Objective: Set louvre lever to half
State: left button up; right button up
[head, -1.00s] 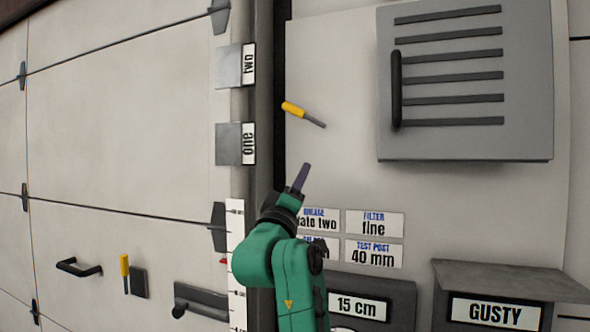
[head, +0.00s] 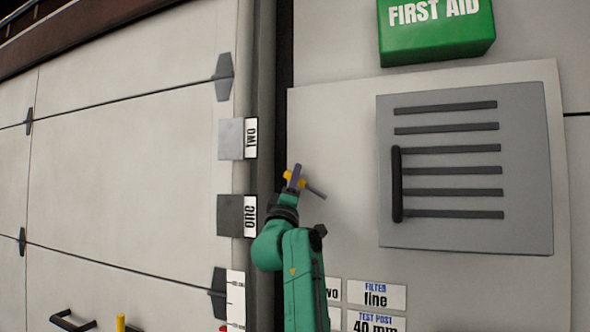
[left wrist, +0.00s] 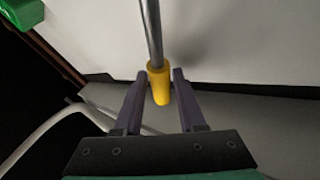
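The louvre lever has a yellow grip (head: 288,176) and a grey rod (head: 315,190). It sits on the pale wall panel left of the louvre (head: 520,170), with its grip up and to the left of the rod's other end. My left gripper (head: 294,173) is at the yellow grip and partly hides it. In the left wrist view the yellow grip (left wrist: 158,84) lies between the two fingers of my left gripper (left wrist: 160,88), which stand open with a narrow gap on each side. My right gripper is not in view.
A green first aid box (head: 436,38) is above the louvre. Cards (head: 376,295) are below. A black vertical bar (head: 397,185) crosses the louvre's left side.

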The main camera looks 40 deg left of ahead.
pick_arm(q)
jog(key=shift+f, duration=0.1)
jog(key=shift+w, duration=0.1)
grip_shut()
jog(key=shift+f, duration=0.1)
dwell(1.1)
